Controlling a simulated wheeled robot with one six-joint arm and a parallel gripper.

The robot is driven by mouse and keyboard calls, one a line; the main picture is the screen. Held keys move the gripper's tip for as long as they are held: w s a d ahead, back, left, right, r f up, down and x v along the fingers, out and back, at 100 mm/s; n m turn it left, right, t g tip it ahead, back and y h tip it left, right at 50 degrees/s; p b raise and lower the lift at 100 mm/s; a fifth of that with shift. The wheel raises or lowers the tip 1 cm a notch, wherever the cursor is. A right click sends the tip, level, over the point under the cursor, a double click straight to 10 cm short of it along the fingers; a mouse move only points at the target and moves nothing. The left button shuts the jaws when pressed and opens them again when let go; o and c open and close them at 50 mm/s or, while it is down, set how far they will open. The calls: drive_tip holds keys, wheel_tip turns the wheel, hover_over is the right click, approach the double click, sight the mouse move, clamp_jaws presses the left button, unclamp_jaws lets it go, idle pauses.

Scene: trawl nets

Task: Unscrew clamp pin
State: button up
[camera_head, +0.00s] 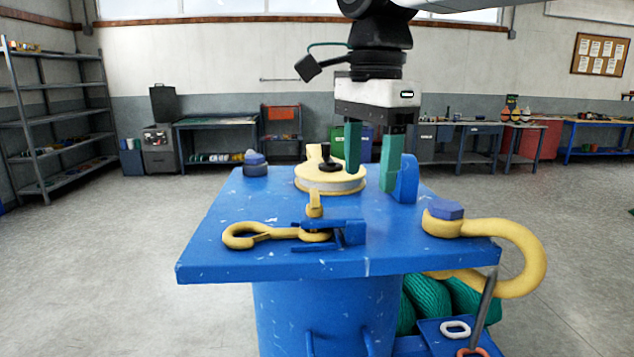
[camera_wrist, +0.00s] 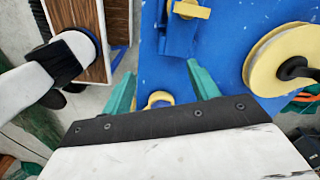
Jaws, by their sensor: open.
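My gripper (camera_head: 372,156) is open and empty, its two green fingers pointing down over the back right of the blue plate (camera_head: 230,235). It stands beside a yellow wheel (camera_head: 330,182) with a black handle (camera_head: 321,162). The right finger overlaps an upright blue lug (camera_head: 406,178) in the picture; contact cannot be told. A blue hex head (camera_head: 445,209) sits on a yellow shackle (camera_head: 525,260) at the right corner. A blue clamp (camera_head: 350,231) lies beside a yellow hook (camera_head: 262,235). Which part is the clamp pin I cannot tell. The wrist view shows the open fingers (camera_wrist: 160,92) and the wheel (camera_wrist: 270,55).
A blue knob (camera_head: 255,164) stands at the plate's back left corner. A blue drum carries the plate. Green netting (camera_head: 425,302) and a small blue tray (camera_head: 440,340) are below right. Shelves and workbenches line the walls; the floor between is clear.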

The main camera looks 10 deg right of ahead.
sight(317, 192)
drive_tip(key=w+a+r+m, duration=0.1)
drive_tip(key=a, duration=0.1)
drive_tip(key=w+a+r+m, duration=0.1)
drive_tip(key=a+m, duration=0.1)
drive_tip(key=w+a+r+m, duration=0.1)
drive_tip(key=a, duration=0.1)
drive_tip(key=shift+a+r, duration=0.3)
drive_tip(key=shift+m, duration=0.3)
wheel_tip(317, 192, down, 8)
drive_tip(key=shift+r, duration=0.25)
drive_tip(key=c, duration=1)
